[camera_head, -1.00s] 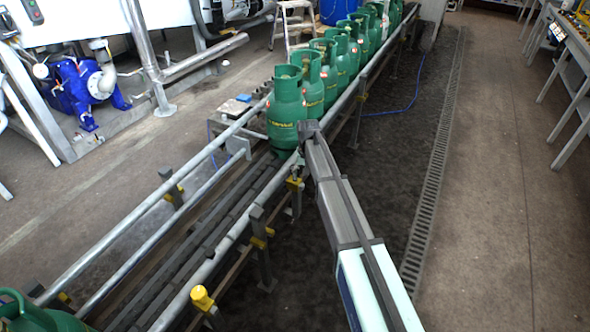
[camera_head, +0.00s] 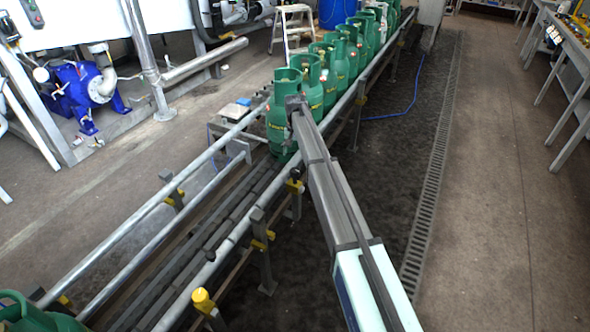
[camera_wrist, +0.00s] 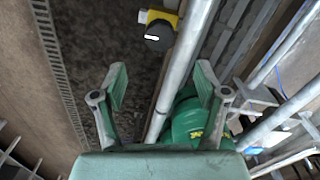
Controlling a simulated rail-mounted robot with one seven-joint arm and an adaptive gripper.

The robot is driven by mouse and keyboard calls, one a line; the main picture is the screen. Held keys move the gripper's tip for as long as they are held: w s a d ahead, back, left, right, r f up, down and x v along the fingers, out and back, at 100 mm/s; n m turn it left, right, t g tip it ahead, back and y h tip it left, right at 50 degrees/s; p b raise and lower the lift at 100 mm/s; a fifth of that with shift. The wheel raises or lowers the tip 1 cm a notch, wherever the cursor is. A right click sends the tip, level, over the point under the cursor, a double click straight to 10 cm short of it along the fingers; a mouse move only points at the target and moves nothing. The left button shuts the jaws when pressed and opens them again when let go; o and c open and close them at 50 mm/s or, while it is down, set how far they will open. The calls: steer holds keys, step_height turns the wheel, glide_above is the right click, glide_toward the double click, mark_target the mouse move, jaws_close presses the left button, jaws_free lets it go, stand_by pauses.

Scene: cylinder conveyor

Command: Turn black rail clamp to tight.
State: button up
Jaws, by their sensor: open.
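The black rail clamp (camera_head: 295,174) sits on the near side rail beside the green cylinders, with a black knob over a yellow body. In the wrist view the clamp (camera_wrist: 160,30) shows as a yellow body with a dark part, at the top beside the rail. My gripper (camera_wrist: 160,82) is open and empty, its two fingers apart. The clamp lies beyond the fingertips, apart from them. In the head view my arm ends in front of the nearest cylinders, and the fingers cannot be made out there. The knob's turned position cannot be told.
Green cylinders (camera_head: 277,125) stand in a row on the conveyor, close to my arm. The near rail (camera_head: 235,235) carries another yellow-topped clamp (camera_head: 203,300) lower down. Another green cylinder (camera_head: 30,315) is at the lower left.

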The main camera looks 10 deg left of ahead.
mark_target(295, 170)
step_height(295, 170, down, 10)
steer(key=shift+r+p, duration=0.1)
steer(key=shift+p, duration=0.25)
steer(key=c, duration=1.2)
